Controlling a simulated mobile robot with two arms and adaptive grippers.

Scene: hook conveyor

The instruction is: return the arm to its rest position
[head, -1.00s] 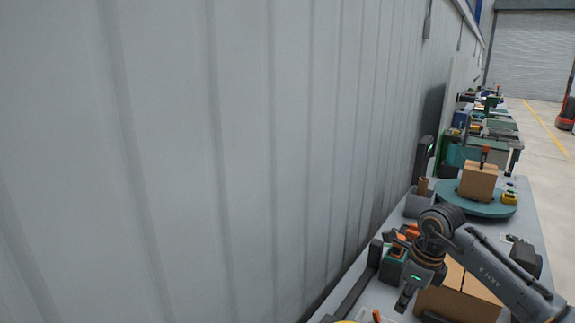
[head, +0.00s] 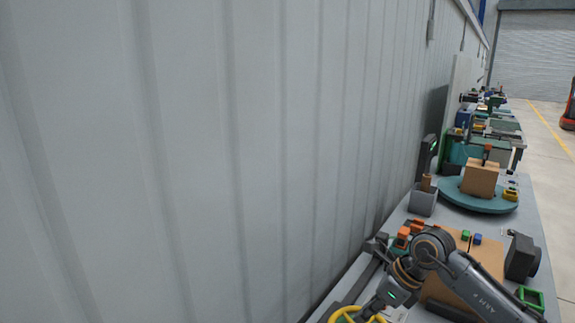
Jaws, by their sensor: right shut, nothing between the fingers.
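My right arm comes in from the lower right and bends at its elbow over the bench. My right gripper (head: 384,300) is at the lower edge of the picture, shut and empty, low over the bench beside a yellow ring-shaped thing (head: 345,314). The view of its fingertips is small and partly cut. My left gripper is not in view.
A teal turntable (head: 454,194) bears a smaller carton (head: 480,178). A grey bin (head: 422,201) and a black device (head: 521,258) stand nearby. A corrugated wall (head: 200,150) fills the left.

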